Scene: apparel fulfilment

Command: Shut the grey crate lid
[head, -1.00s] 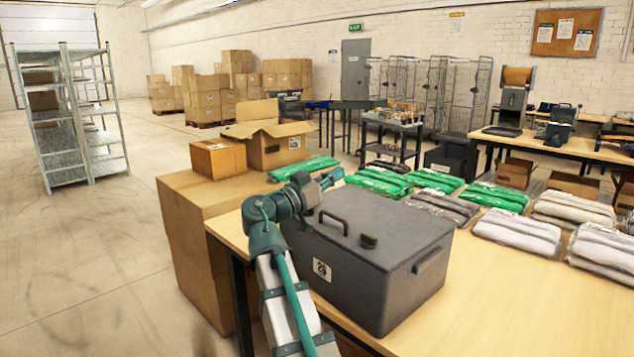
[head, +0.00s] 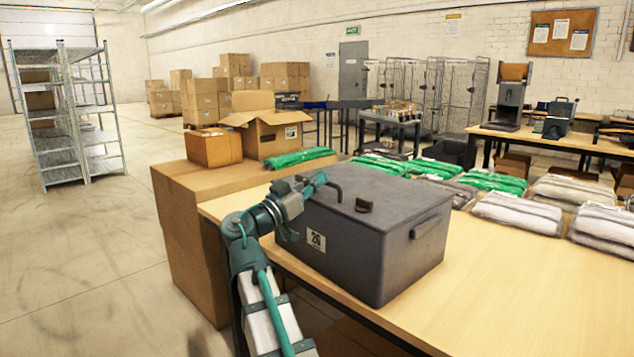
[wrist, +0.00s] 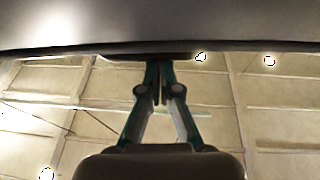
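The grey crate (head: 362,258) stands on the near end of the wooden table, with a label on its front. Its grey lid (head: 400,195) lies flat on top and looks down on the rim; I see no gap from here. A dark handle (head: 333,183) and a small dark latch-like part (head: 364,206) are on the lid. My gripper (head: 320,179) is at the lid's left edge, close to the handle. In the wrist view my gripper (wrist: 159,70) has its fingers together and empty, tips close under a grey surface (wrist: 150,22); contact is unclear.
Cardboard boxes (head: 213,148) stand left of the crate, beyond my arm. Green (head: 495,183) and pale (head: 520,212) folded garment packs lie behind and right of it. The table top (head: 500,280) right of the crate is clear.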

